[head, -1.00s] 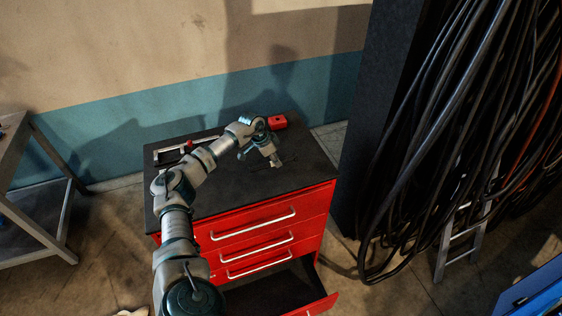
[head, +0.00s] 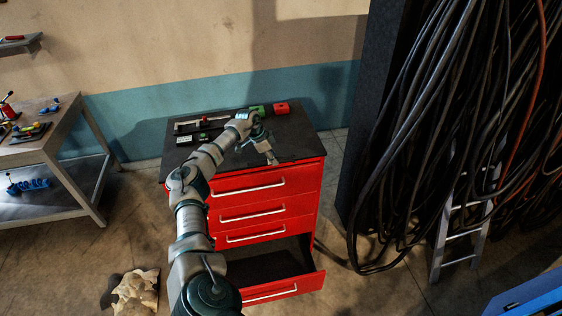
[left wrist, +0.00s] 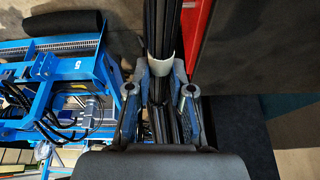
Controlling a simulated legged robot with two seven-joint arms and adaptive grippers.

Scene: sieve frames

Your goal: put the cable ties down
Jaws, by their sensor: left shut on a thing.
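My left gripper (head: 271,159) is at the front edge of the dark top of a red drawer cabinet (head: 305,177). In the left wrist view the left gripper (left wrist: 163,78) is shut on a bundle of black cable ties (left wrist: 162,25) with a white band around it. The bundle runs up out of that picture and also shows between the fingers. In the head view the ties are too small and dark to make out. I cannot tell whether they touch the cabinet. My right gripper is not in view.
The cabinet's lowest drawer (head: 285,291) is open. Black cables (head: 420,150) hang at the right by a ladder (head: 462,232). A workbench (head: 60,135) stands left.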

